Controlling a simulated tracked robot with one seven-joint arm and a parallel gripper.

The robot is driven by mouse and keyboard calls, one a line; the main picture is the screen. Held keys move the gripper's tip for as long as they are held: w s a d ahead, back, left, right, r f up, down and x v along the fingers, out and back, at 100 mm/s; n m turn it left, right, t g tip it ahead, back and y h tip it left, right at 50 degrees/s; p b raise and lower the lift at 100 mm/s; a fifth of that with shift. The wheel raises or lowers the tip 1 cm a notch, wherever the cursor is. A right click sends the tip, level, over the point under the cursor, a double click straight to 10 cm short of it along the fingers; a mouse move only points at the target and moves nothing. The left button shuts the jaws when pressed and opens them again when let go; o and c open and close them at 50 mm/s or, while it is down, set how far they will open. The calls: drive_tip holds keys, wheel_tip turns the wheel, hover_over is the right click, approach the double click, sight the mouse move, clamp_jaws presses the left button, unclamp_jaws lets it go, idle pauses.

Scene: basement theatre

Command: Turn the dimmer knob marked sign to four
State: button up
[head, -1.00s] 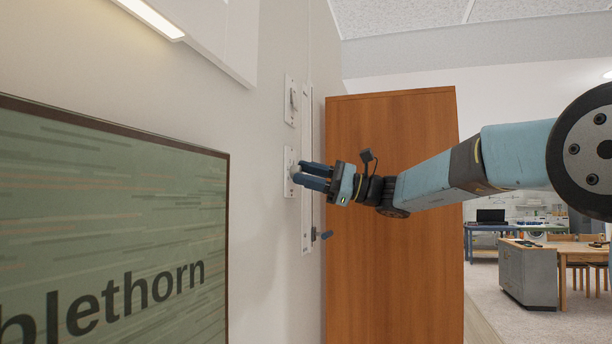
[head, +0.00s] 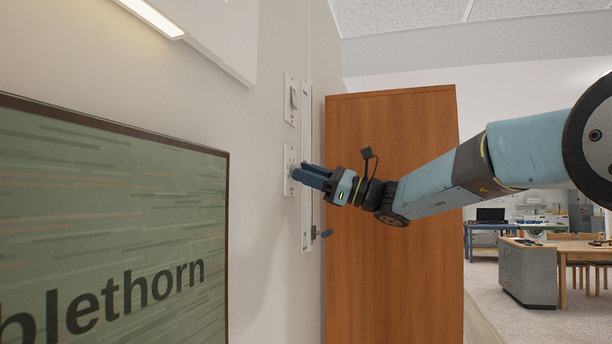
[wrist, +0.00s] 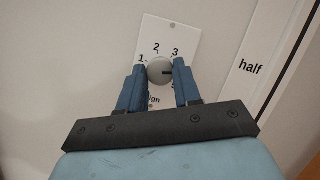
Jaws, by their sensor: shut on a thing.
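The dimmer knob (wrist: 159,70) is a round grey knob on a white wall plate (wrist: 168,27). The plate shows 1, 2 and 3 and, below, the letters "ign"; the rest is partly hidden by my fingers. A dark mark on the knob points right, below the 3, towards a partly hidden figure. My gripper (wrist: 160,72) has one blue finger on each side of the knob and is shut on it. In the head view my gripper (head: 296,173) is at the lower wall plate (head: 288,157), and its fingers hide the knob.
Another plate with a switch (head: 292,99) is above. A tall narrow panel (head: 307,130) with a dark lever (head: 322,234) is beside the plates; "half" (wrist: 250,67) shows near the plate. A brown wooden door or cabinet (head: 392,260) stands behind my arm. A green sign (head: 120,220) is at left.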

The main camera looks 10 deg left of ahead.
drive_tip(key=shift+w+f, duration=0.15)
drive_tip(key=shift+f, duration=0.05)
drive_tip(key=o, duration=0.8)
drive_tip(key=shift+o, duration=1.2)
drive_tip(key=shift+r, duration=0.1)
drive_tip(key=shift+d, duration=0.1)
drive_tip(key=v, duration=1.3)
drive_tip(key=shift+d, duration=0.35)
